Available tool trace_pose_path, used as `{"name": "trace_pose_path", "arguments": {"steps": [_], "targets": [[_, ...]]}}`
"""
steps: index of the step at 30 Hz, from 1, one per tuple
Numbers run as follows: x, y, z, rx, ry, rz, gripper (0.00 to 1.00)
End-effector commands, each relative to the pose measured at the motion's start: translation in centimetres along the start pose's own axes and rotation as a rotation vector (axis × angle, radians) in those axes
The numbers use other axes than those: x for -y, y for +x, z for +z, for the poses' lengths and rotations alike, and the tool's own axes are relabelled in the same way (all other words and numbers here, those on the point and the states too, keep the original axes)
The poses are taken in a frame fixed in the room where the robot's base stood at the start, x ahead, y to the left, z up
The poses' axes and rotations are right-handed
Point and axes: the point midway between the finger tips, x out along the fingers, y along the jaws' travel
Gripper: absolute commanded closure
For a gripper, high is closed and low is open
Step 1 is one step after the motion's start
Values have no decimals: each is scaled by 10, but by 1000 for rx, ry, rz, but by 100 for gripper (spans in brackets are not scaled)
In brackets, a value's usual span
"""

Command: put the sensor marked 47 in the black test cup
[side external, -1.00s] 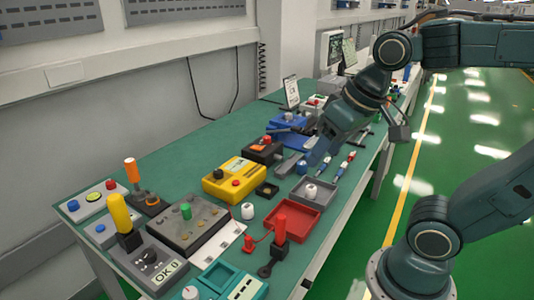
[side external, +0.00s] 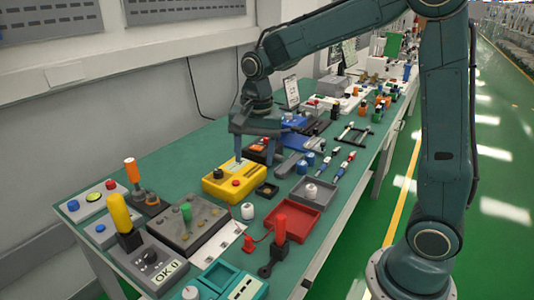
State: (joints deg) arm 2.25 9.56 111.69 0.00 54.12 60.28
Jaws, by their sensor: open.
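No number 47 can be read at this size. A white rounded piece (side external: 248,211) stands on the green table, and another white piece (side external: 311,191) is in the grey tray (side external: 326,203). Two blue cylinders (side external: 302,167) stand behind that tray. I cannot tell which of these is the sensor. A small black square holder (side external: 266,189), possibly the black test cup, sits to the right of the yellow box. My gripper (side external: 254,160) is open and points down above the back of the yellow box, its fingers apart. It appears empty.
The yellow box (side external: 234,181) with a red button and a black box (side external: 262,153) are close to my gripper. A red tray (side external: 292,218) and a red upright handle (side external: 280,230) are nearer the front. Bare table (side external: 180,152) lies to the left.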

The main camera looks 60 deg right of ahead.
Motion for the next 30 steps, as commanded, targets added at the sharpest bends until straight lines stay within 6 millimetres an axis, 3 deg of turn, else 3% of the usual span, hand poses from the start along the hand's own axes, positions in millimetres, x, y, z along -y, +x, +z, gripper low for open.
{"name": "trace_pose_path", "arguments": {"steps": [3, 9, 22, 30], "targets": [[13, 21, -9, 18, 94, 36, 45], [24, 41, -17, 30, 195, 68, 45], [26, 52, -19, 33, 218, 75, 45], [23, 85, -17, 34, 217, 78, 45]]}}
